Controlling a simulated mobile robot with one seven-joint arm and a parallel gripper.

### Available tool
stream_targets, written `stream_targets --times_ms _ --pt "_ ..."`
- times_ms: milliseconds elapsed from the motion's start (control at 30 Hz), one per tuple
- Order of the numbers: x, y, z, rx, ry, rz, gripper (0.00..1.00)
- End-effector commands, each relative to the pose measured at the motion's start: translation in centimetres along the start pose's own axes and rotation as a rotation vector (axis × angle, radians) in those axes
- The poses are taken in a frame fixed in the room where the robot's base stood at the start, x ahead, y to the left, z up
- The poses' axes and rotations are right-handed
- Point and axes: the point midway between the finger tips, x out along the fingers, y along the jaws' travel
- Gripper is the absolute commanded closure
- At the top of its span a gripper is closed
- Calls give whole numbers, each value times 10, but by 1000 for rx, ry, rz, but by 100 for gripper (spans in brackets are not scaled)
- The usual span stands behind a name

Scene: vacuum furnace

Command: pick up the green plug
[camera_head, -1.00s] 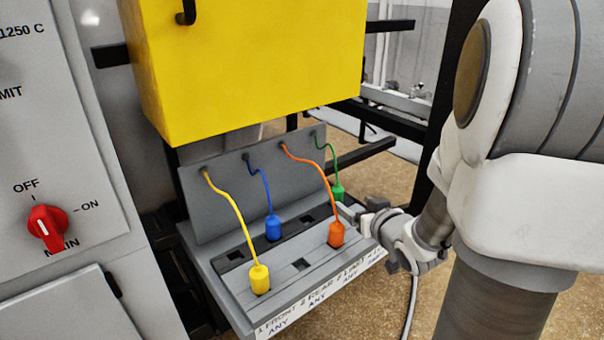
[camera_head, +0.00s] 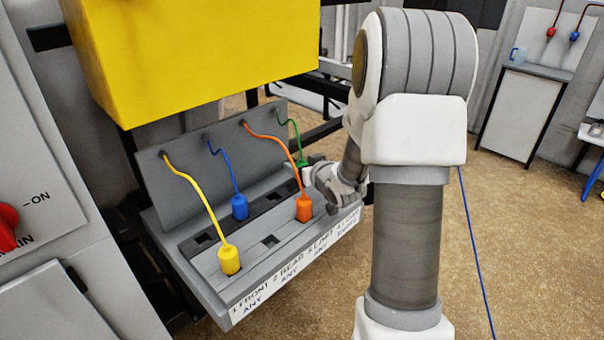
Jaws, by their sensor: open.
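The green plug (camera_head: 302,162) hangs on a green cable at the far right end of the grey socket panel (camera_head: 262,262). Its lower part is hidden behind my gripper. My gripper (camera_head: 309,170) is open, at the panel's right end, right at the green plug. I cannot tell whether the plug is between the fingers or whether they touch it.
The orange plug (camera_head: 304,208) stands in a socket just in front of my gripper. The blue plug (camera_head: 240,207) and yellow plug (camera_head: 229,260) stand further left, each on its cable. A yellow box (camera_head: 190,60) overhangs the panel. Open floor (camera_head: 520,240) lies right.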

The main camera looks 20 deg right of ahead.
Motion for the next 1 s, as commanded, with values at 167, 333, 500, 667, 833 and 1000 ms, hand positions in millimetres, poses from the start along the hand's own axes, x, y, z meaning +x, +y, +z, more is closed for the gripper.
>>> stream_targets --times_ms 167,333,500,667,833,1000 --pt "5 0 0 0 0 1 20" --pt "5 0 0 0 0 1 30" --pt "5 0 0 0 0 1 60" --pt "5 0 0 0 0 1 89" --pt "5 0 0 0 0 2 100" --pt "5 0 0 0 1 2 100"
